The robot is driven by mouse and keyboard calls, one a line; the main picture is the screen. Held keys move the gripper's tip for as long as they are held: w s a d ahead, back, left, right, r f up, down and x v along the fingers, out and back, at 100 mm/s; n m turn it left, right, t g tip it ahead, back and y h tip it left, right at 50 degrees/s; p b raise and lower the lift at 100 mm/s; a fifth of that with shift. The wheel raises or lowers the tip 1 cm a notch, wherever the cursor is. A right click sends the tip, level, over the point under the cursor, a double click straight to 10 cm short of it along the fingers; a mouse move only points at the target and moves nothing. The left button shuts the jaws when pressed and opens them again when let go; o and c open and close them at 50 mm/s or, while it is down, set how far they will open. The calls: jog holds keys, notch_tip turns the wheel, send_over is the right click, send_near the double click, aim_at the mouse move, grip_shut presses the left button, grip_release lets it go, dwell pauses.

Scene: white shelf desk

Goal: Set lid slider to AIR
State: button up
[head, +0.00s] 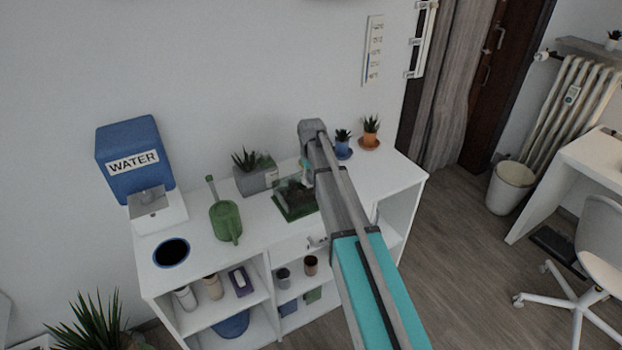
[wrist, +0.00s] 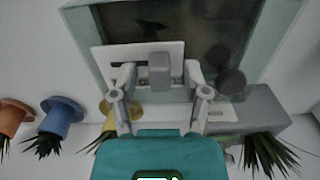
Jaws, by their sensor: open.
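The glass terrarium (head: 294,200), with a green base, stands on the white shelf desk, partly hidden behind my arm in the head view. In the wrist view its pale-framed lid (wrist: 84,35) fills the upper part, with a white plate (wrist: 108,54) on it. A grey block, seemingly the lid slider (wrist: 159,66), stands at the plate's middle. My gripper (wrist: 160,78) is open, one finger on each side of the block, with gaps visible. I cannot tell how deep the fingers reach. Small lettering near the lid edge is unreadable, so the slider's setting cannot be told.
A grey planter (head: 254,180) stands close beside the terrarium. A blue pot (head: 343,152) and an orange pot (head: 370,140) stand to its right. A green watering can (head: 226,222) and a blue WATER dispenser (head: 135,165) are to the left.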

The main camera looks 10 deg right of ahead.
grip_shut()
jog(key=shift+w, duration=0.1)
dwell(0.3)
